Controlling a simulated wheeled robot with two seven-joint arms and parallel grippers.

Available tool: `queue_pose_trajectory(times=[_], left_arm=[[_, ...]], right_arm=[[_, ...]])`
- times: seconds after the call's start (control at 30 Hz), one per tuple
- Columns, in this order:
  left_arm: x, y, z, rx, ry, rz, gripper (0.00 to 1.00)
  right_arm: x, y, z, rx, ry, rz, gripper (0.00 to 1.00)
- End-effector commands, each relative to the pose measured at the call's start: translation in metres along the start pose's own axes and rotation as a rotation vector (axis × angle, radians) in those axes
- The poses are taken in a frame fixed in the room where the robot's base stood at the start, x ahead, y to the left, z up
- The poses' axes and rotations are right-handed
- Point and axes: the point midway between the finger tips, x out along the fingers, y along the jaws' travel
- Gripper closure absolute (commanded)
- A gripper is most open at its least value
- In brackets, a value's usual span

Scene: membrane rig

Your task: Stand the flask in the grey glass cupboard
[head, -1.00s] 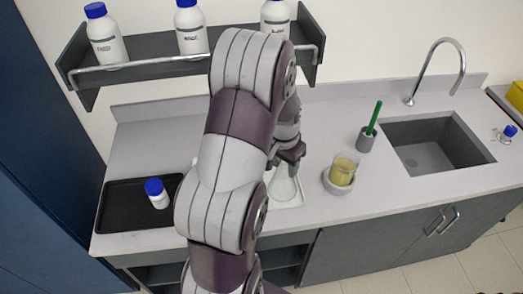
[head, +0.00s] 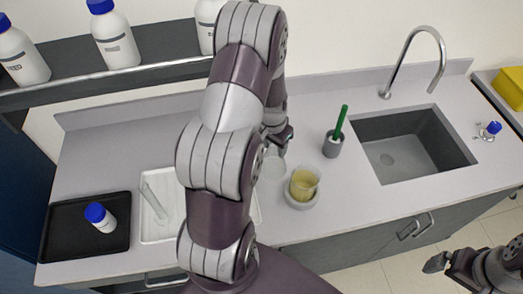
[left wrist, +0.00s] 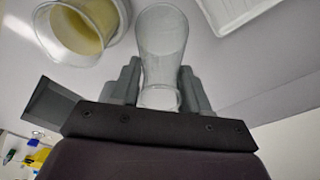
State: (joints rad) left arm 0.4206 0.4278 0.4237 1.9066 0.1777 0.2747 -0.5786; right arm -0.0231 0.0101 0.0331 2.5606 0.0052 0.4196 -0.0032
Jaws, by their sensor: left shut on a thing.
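My left gripper (head: 277,140) is shut on a clear glass flask (left wrist: 163,45). In the left wrist view the flask lies between the two grey fingers, its wider end away from the palm. In the head view the flask (head: 272,168) shows only partly beside my arm, near the beaker; its height above the counter is hard to tell. My right gripper (head: 437,262) is at the lower right, in front of the counter, apart from the flask; its jaw opening is unclear. I cannot make out the grey glass cupboard; only grey doors (head: 365,245) show below the counter.
A beaker of yellow liquid (head: 304,184) sits in a round holder close to the flask. A white tray (head: 152,228) holds a clear piece. A black tray (head: 60,235) bears a blue-capped bottle (head: 100,217). A brush holder (head: 332,145) and sink (head: 395,160) are right.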

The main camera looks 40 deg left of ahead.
Motion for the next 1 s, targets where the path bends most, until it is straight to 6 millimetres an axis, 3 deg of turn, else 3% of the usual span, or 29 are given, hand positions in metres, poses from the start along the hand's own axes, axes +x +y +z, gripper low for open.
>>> queue_pose_trajectory(times=[0.23,0.57,0.6,0.67,1.0], left_arm=[[0.037,0.0,0.005,0.0,-0.002,0.0,1.0],[0.044,0.0,0.006,0.0,0.0,-0.001,1.0],[0.044,0.0,0.005,0.0,0.0,-0.001,0.51],[0.042,0.0,0.005,0.0,0.0,-0.001,0.32],[0.038,0.0,0.005,0.0,-0.001,-0.001,0.29]], right_arm=[[-0.004,0.0,-0.001,0.0,0.0,0.0,0.01],[0.001,0.0,0.0,0.0,0.0,0.0,0.01],[0.001,0.0,0.0,0.0,0.0,0.0,0.01],[0.0,0.0,0.0,0.0,0.0,0.0,0.01],[-0.004,0.0,-0.001,0.0,0.0,0.0,0.01]])
